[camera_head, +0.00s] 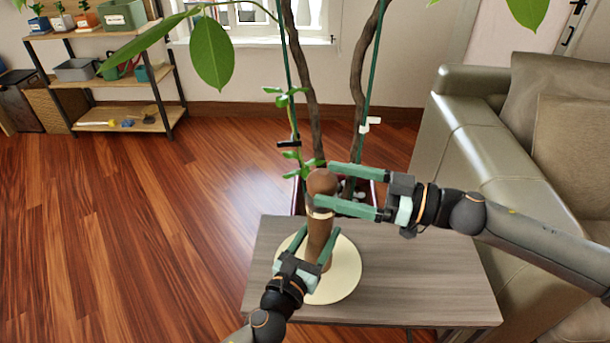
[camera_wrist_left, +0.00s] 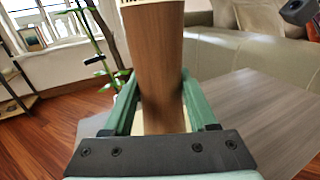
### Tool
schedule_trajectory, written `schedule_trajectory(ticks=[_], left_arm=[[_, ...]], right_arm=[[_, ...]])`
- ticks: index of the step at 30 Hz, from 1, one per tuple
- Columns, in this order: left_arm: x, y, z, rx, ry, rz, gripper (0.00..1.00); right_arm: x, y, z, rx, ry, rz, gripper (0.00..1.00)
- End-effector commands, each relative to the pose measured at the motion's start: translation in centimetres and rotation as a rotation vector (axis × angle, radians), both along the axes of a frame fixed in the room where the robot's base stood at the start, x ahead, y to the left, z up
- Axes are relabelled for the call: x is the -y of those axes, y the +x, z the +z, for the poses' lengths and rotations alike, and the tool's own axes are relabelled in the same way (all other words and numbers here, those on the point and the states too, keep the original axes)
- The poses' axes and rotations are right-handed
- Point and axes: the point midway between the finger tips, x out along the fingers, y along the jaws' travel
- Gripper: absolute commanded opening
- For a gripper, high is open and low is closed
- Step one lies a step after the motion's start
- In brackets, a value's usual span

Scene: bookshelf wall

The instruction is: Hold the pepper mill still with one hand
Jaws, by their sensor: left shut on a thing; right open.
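The brown wooden pepper mill (camera_head: 319,232) stands upright on a round cream plate (camera_head: 345,272) on the low table. My left gripper (camera_head: 318,238) is shut on the mill's lower body. In the left wrist view the mill (camera_wrist_left: 160,70) rises between the two green fingers of my left gripper (camera_wrist_left: 160,112). My right gripper (camera_head: 325,187) is open, with its fingers on either side of the mill's rounded top. I cannot tell whether either right finger touches it. The mill's base is partly hidden by my left gripper.
The grey wooden table (camera_head: 430,275) is bare to the right of the plate. A potted plant (camera_head: 307,60) stands just behind the table, and its stems rise close to my right gripper. A leather sofa (camera_head: 490,140) is at the right. A shelf (camera_head: 110,80) stands at the far left.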

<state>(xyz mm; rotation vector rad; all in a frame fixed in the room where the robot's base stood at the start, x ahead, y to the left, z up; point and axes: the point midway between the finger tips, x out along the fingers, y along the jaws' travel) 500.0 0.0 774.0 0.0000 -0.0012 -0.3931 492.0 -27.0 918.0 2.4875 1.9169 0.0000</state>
Motion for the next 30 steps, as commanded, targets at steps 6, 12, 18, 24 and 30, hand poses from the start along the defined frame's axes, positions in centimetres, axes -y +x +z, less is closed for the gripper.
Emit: schedule_trajectory(ticks=[6, 12, 18, 24, 30], left_arm=[[-0.1, -0.1, -0.5, -0.009, 0.004, 0.002, 0.0], [-0.1, -0.1, -0.5, -0.009, 0.004, 0.002, 0.0], [-0.1, -0.1, -0.5, -0.009, 0.004, 0.002, 0.0], [-0.1, -0.1, -0.5, -0.009, 0.004, 0.002, 0.0], [-0.1, -0.1, -0.5, -0.009, 0.004, 0.002, 0.0]], right_arm=[[-3.9, 1.0, 0.0, 0.001, 0.002, 0.001, 0.95], [-5.5, 1.4, 0.0, 0.001, 0.001, 0.0, 0.95], [-5.8, 1.5, 0.0, 0.0, 0.0, -0.001, 0.95], [-5.7, 1.5, 0.0, 0.0, 0.001, -0.001, 0.87], [-5.7, 1.5, 0.0, 0.0, 0.001, -0.001, 0.64]])
